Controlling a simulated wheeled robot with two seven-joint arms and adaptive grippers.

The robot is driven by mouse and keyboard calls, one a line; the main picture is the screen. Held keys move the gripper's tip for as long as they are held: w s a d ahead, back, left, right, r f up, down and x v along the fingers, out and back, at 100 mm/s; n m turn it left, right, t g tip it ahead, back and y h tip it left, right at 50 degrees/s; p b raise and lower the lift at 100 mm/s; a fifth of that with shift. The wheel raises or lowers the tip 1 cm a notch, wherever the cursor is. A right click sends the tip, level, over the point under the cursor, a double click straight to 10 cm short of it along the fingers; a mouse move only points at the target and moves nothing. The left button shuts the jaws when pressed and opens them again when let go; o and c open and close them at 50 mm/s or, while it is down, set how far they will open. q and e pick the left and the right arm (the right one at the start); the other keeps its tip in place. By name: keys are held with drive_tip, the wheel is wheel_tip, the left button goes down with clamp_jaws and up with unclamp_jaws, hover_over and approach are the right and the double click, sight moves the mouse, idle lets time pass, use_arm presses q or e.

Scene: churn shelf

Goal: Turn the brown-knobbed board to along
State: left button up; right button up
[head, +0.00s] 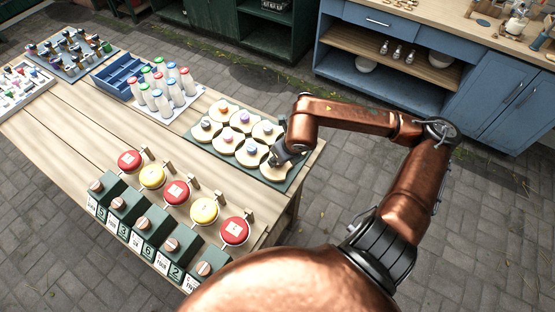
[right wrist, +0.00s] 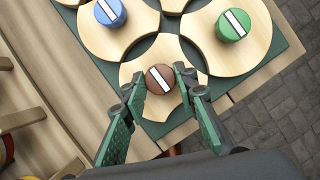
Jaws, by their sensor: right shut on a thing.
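The brown-knobbed board (head: 277,172) is pale wood and lies at the near right corner of a dark green base (head: 207,148). Its round brown knob (right wrist: 160,78) has a white stripe, slanting from upper left to lower right in the right wrist view. My right gripper (right wrist: 160,77) is shut on this knob, one finger on each side. In the head view the right gripper (head: 282,158) covers the knob and part of the board. My left gripper is not in view.
Neighbouring boards carry a blue knob (right wrist: 110,12) and a green knob (right wrist: 233,24), with similarly slanting stripes. Red and yellow round pieces (head: 176,191) stand near the front. Bottles (head: 165,88) and a blue crate (head: 122,77) stand farther back. The floor right of the table is clear.

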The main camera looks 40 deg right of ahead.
idle(0.4)
drive_tip(key=o, duration=1.1)
drive_tip(key=shift+o, duration=0.2)
drive_tip(key=shift+r, duration=0.1)
drive_tip(key=v, duration=1.1)
drive_tip(key=shift+s+r, duration=0.15)
drive_tip(key=shift+r, duration=0.2)
